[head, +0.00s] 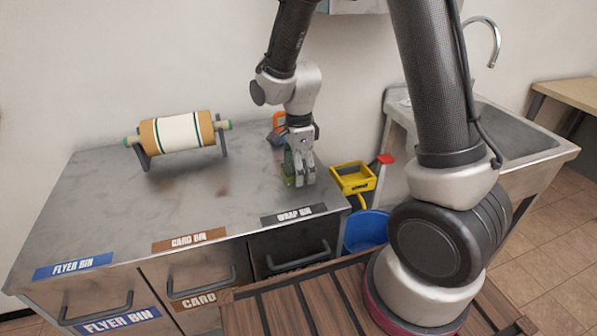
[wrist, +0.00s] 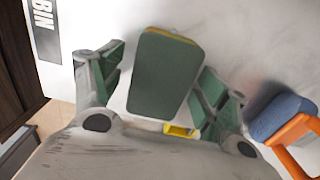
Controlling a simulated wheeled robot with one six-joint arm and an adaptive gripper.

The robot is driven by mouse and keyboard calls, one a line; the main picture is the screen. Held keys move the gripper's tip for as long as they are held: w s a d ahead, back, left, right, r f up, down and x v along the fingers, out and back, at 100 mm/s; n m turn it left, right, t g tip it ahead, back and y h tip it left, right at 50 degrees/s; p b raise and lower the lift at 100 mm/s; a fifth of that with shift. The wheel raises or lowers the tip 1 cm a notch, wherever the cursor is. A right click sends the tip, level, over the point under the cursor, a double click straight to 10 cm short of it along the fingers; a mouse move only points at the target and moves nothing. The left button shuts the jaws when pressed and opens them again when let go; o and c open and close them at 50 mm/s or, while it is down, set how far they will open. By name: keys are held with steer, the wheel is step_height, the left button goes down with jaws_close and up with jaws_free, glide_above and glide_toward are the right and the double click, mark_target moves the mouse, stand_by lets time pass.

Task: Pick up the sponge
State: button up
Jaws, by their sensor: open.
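The sponge (wrist: 163,76) is a block with a dark green face and a yellow edge, seen large in the wrist view. It lies between the two open fingers of my gripper (wrist: 157,88), with a gap visible on each side. In the head view my gripper (head: 299,180) points down at the metal counter near its right end. The sponge (head: 288,172) shows there only as a small green patch, mostly hidden behind the fingers. I cannot tell whether the fingertips touch the counter.
An orange-handled tool with a blue part (wrist: 283,118) lies close beside my gripper. A paper roll on a stand (head: 178,133) sits at the counter's left. A yellow container (head: 353,178) and a blue bucket (head: 366,230) stand right of the counter, before the sink (head: 515,135).

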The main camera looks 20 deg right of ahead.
steer(key=c, duration=0.8)
step_height(320, 180, up, 10)
steer(key=shift+r, duration=0.1)
stand_by(0.3)
